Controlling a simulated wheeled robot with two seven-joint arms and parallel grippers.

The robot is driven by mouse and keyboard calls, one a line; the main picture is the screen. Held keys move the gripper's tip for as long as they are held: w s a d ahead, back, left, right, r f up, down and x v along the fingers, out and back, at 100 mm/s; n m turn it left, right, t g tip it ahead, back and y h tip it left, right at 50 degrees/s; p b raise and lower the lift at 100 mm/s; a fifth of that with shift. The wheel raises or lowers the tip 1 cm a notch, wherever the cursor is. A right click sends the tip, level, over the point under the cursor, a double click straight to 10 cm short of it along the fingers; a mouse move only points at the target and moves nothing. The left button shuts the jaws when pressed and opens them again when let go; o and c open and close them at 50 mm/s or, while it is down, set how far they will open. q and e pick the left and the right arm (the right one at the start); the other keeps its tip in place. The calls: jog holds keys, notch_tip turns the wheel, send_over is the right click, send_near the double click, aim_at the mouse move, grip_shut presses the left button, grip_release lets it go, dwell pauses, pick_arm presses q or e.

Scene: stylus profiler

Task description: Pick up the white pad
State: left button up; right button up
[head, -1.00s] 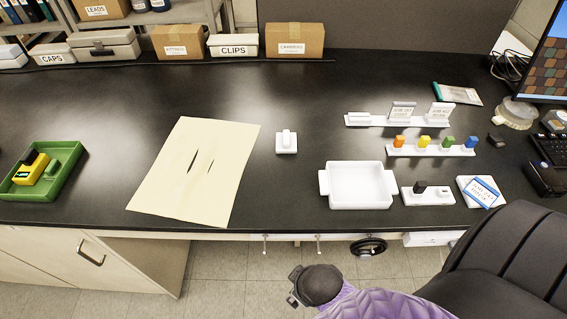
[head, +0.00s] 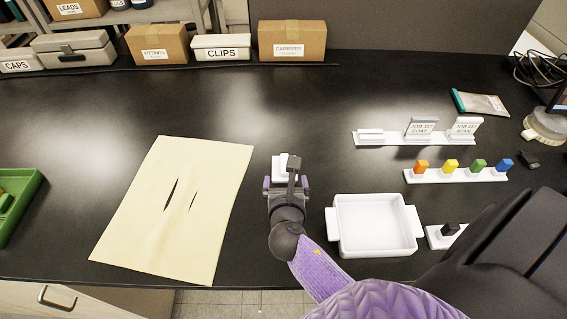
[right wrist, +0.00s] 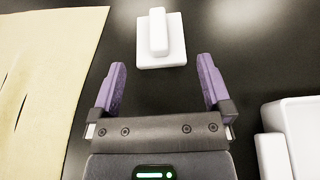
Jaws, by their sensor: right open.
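The white pad (right wrist: 161,45) is a square white block with a raised upright grip on top, lying on the black bench. In the head view the white pad (head: 280,168) is partly hidden behind my right gripper (head: 287,185). In the right wrist view my right gripper (right wrist: 162,85) is open and empty. Its two purple fingers point toward the pad, which lies just beyond the fingertips, centred between them and apart from them. My left gripper is not in view.
A cream sheet (head: 150,215) with two dark slits lies left of the pad. A white tray (head: 375,250) stands to the right. Colored pegs on a white strip (head: 485,177) and a card rack (head: 390,139) are farther right. The bench behind the pad is clear.

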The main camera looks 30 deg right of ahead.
aim_at(284, 161)
jog(key=b+x, duration=0.2)
jog(key=x, duration=0.5)
jog(key=shift+w+d, duration=0.15)
jog(key=shift+w, duration=0.15)
jog(key=shift+w+d, duration=0.15)
jog(key=shift+w, duration=0.05)
jog(key=shift+r, duration=0.15)
jog(key=shift+c, duration=1.2)
jog(key=c, duration=0.7)
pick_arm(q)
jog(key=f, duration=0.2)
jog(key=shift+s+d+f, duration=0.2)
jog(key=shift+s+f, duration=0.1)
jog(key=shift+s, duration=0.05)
